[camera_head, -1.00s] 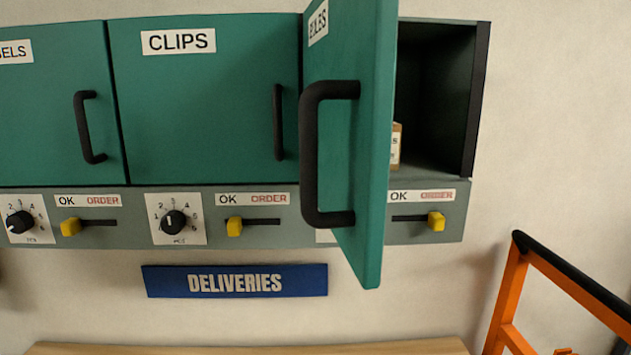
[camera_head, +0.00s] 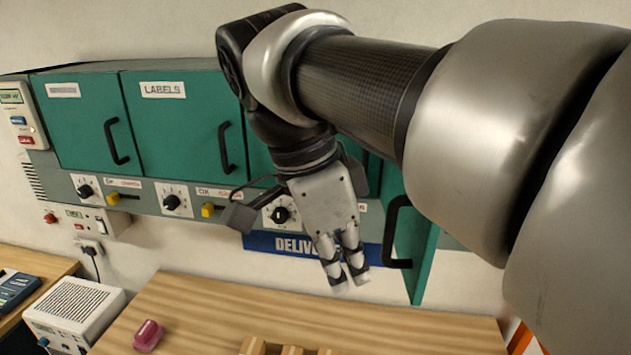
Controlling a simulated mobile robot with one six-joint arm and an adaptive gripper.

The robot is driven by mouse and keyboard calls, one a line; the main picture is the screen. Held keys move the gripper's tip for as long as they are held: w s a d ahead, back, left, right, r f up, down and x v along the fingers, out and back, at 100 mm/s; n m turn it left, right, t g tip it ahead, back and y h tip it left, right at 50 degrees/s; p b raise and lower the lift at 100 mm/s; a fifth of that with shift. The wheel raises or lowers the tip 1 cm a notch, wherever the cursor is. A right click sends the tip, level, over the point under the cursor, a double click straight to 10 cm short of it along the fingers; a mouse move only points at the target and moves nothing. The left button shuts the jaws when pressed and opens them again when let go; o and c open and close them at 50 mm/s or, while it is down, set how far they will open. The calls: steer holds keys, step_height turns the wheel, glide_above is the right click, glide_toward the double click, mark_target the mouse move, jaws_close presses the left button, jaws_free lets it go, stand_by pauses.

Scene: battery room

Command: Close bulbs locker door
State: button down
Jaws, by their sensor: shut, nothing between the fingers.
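The bulbs locker door (camera_head: 424,262) is green with a black handle (camera_head: 392,232). It stands open, swung out from the wall lockers, and my arm hides its upper part and the locker opening behind it. My gripper (camera_head: 347,282) is shut and empty. It points downward in front of the lockers, left of the door's handle in the picture, with a visible gap between them.
Closed green lockers, one marked LABELS (camera_head: 178,118), line the wall at left. Below them are dials, yellow sliders and a blue DELIVERIES sign (camera_head: 290,244). A wooden table (camera_head: 200,310) holds a pink object (camera_head: 148,335); a white speaker-like box (camera_head: 72,312) stands at left.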

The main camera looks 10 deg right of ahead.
step_height(320, 180, up, 5)
steer(key=w+a+m+p, duration=0.1)
steer(key=a+m+p, duration=0.1)
steer(key=m, duration=0.1)
steer(key=s+d+f+h, duration=0.1)
steer(key=d+f, duration=0.6)
steer(key=f, duration=0.1)
steer(key=shift+s+d+f+m+b, duration=0.15)
steer(key=shift+d+f+m+b, duration=0.15)
steer(key=shift+f, duration=0.1)
steer(key=shift+s, duration=0.1)
